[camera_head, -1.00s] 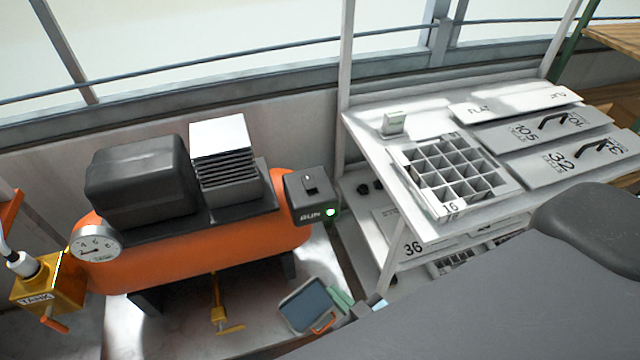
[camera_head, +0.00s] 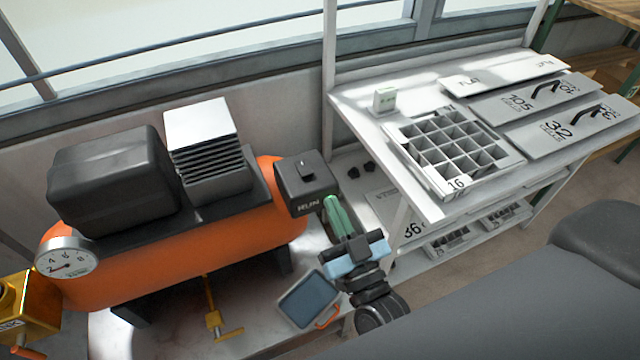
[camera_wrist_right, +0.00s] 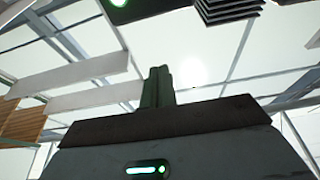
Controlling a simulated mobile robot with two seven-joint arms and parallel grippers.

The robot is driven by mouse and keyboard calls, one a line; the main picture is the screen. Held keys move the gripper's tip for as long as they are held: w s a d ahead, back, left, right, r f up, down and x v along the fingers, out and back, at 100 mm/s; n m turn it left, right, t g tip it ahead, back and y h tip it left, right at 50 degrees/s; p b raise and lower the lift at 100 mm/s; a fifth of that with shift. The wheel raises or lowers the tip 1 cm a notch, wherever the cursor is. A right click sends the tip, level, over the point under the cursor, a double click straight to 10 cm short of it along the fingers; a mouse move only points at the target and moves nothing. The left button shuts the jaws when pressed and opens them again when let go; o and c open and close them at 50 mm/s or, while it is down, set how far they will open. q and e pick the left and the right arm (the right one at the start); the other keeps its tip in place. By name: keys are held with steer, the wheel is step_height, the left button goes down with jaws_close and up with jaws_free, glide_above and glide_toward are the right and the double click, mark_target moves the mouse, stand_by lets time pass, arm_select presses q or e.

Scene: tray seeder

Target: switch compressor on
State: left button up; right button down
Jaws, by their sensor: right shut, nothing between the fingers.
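The compressor (camera_head: 190,262) has an orange tank, a black motor cover and a grey finned head. Its dark switch box (camera_head: 313,187), marked RUN, sits at the tank's right end, with a small black switch (camera_head: 305,168) on top. My right gripper (camera_head: 331,201) is shut and empty, its green fingertips at the box's lower right corner; I cannot tell whether they touch it. In the right wrist view the shut fingers (camera_wrist_right: 158,73) point up, and a lit green lamp (camera_wrist_right: 119,2) shows on a dark body at the top edge. My left gripper is out of view.
A dial gauge (camera_head: 67,259) is at the tank's left end. A yellow valve handle (camera_head: 212,320) and a blue-grey tray-like item (camera_head: 308,299) are below. A white shelf (camera_head: 355,105) with a gridded tray (camera_head: 437,180) stands close on the right.

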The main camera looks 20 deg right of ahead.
step_height(320, 180, up, 3)
steer(key=p, duration=0.2)
glide_above(315, 187)
steer(key=shift+r, duration=0.2)
step_height(315, 187, down, 3)
steer(key=shift+w+r+b, duration=0.1)
steer(key=shift+r+b, duration=0.05)
steer(key=shift+b, duration=0.2)
steer(key=shift+f, duration=0.75)
